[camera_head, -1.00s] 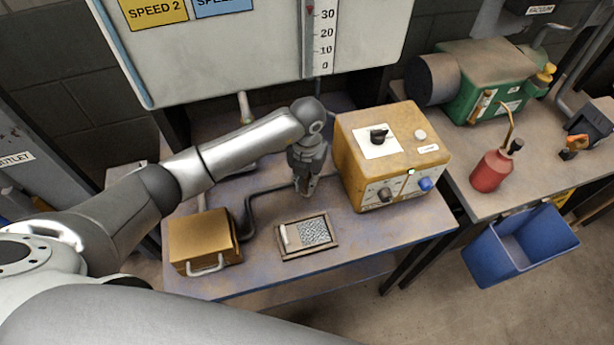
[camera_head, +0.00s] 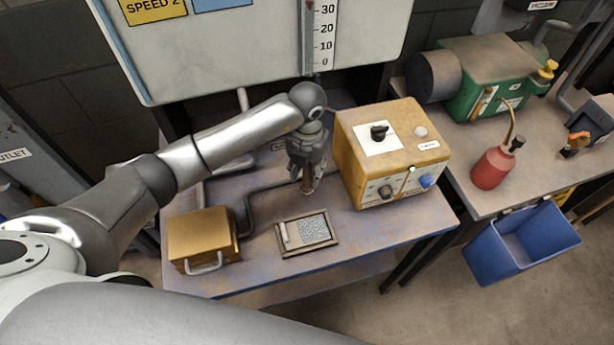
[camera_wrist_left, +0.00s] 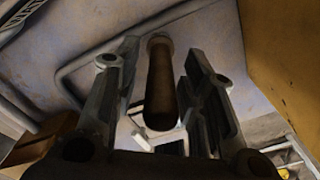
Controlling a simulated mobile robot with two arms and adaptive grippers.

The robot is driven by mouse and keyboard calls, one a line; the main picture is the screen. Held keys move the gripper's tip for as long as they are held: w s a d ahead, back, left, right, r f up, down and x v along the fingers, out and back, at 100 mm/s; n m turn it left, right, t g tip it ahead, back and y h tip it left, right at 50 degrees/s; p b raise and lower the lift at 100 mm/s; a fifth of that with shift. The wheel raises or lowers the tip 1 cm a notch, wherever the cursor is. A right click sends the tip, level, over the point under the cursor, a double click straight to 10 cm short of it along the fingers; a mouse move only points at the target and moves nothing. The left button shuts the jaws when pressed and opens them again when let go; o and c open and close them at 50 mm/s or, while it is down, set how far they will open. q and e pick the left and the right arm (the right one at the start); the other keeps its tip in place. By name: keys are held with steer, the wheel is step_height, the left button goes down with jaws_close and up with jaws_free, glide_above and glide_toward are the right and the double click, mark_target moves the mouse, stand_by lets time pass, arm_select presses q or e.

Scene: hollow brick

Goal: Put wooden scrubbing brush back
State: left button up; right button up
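My left gripper (camera_head: 309,188) points down over the blue-grey bench, just left of the orange-yellow control box. In the left wrist view its two fingers (camera_wrist_left: 162,75) stand apart on either side of a brown rounded wooden handle (camera_wrist_left: 160,90), which I take to be the scrubbing brush. Narrow gaps show between the handle and both fingers. In the head view a bit of brown shows between the fingertips. The far end of the handle has a pale ring; bristles cannot be made out. My right gripper is not in view.
The control box (camera_head: 392,150) stands close right of the gripper. A framed tray with a patterned panel (camera_head: 308,235) lies at the bench front, and a brass-coloured box (camera_head: 202,238) stands left. A dark bent pipe (camera_head: 250,205) runs behind. A red oil can (camera_head: 493,168) stands on the right bench.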

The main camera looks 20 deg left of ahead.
arm_select(q)
step_height(320, 180, up, 8)
steer(key=shift+r+b, duration=0.15)
steer(key=shift+b, duration=0.85)
steer(key=shift+r, duration=0.55)
steer(key=shift+d, duration=0.1)
